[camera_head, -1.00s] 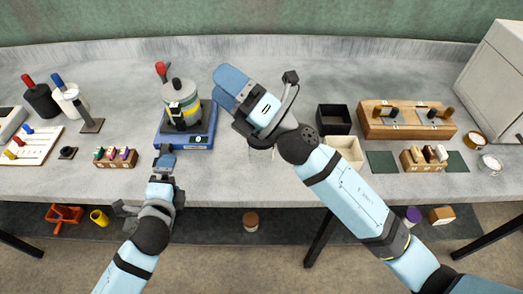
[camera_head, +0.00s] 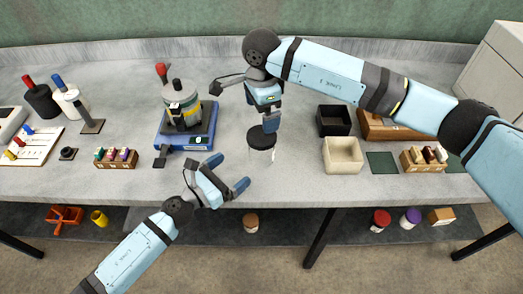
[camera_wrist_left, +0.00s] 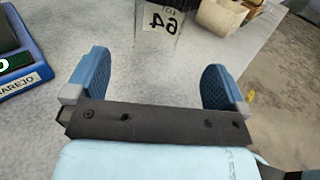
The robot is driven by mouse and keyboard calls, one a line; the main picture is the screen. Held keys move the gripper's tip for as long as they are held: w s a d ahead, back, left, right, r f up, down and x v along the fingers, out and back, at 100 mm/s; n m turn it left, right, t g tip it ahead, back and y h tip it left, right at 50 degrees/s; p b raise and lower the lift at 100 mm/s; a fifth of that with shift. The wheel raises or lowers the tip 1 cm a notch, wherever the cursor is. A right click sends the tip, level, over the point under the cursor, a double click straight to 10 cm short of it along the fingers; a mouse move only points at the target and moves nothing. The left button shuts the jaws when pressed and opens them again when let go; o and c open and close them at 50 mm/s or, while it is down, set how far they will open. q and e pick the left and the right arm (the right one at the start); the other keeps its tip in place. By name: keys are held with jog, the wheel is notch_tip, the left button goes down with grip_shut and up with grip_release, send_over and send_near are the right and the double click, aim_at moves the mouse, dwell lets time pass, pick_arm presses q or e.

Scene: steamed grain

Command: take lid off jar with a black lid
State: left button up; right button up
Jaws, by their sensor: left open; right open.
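A clear jar (camera_head: 262,156) with a round black lid (camera_head: 262,138) stands on the grey table, near its front edge in the middle. The lid appears to sit on its top. My right gripper (camera_head: 269,119) is directly above the lid, pointing down and open; whether its fingers touch the lid is unclear. My left gripper (camera_head: 228,173) is open and empty, to the lower left of the jar with its blue fingers towards it.
A blue scale (camera_head: 200,139) carrying a grey-and-yellow device (camera_head: 182,105) stands left of the jar. A black box (camera_head: 333,120) and a cream box (camera_head: 343,155) stand to its right. A wooden rack of small vials (camera_head: 116,158) is further left. Table between scale and jar is clear.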

aim_at(263, 146)
pick_arm(q)
jog(key=x, duration=1.2)
jog(key=shift+w, duration=0.1)
jog(key=shift+c, duration=0.2)
